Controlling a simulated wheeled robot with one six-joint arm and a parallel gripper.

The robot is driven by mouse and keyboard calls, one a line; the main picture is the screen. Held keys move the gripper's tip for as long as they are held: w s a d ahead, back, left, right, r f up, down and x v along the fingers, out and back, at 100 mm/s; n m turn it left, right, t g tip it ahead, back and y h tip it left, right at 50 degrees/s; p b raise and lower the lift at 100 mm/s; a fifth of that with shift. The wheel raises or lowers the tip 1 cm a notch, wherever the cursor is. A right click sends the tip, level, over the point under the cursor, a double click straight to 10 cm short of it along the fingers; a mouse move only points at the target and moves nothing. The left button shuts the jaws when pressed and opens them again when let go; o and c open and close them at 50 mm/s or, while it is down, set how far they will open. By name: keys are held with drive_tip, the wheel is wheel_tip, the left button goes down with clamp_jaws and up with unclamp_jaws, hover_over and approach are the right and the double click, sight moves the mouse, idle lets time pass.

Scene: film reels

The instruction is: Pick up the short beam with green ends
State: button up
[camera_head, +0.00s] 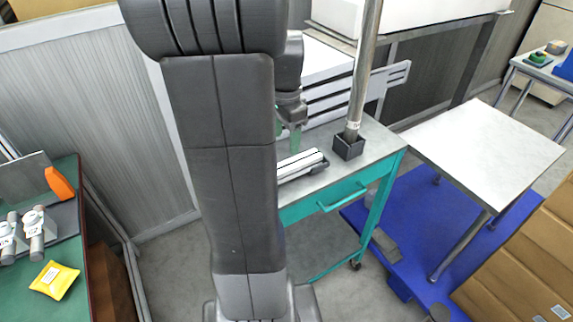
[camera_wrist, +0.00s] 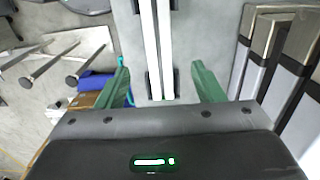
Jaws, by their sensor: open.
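My gripper (camera_wrist: 160,72) is open, with a green finger on each side of a white twin-railed piece (camera_wrist: 151,35) that has dark fittings. The fingers look apart from it, and nothing is held. In the head view this white piece (camera_head: 300,165) lies on top of the teal cart (camera_head: 378,145), partly hidden by my arm. My gripper (camera_head: 296,138) is above the cart there, also partly hidden. I cannot make out green ends on any beam in either view.
A black square holder (camera_head: 348,147) with an upright metal pole (camera_head: 363,75) stands on the cart. Several banded beams (camera_wrist: 262,45) lie at the right in the wrist view. A bare white table (camera_head: 485,140) stands right of the cart. A green bench (camera_head: 62,300) is at left.

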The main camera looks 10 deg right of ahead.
hover_over(289, 164)
drive_tip(key=f, duration=0.5)
drive_tip(key=shift+a, duration=0.4)
drive_tip(key=shift+s+d+f, duration=0.1)
drive_tip(key=shift+d+f, duration=0.1)
drive_tip(key=shift+f, duration=1.1)
drive_tip(key=shift+d+f, duration=0.15)
drive_tip(key=shift+f, duration=1.15)
drive_tip(key=c, duration=1.3)
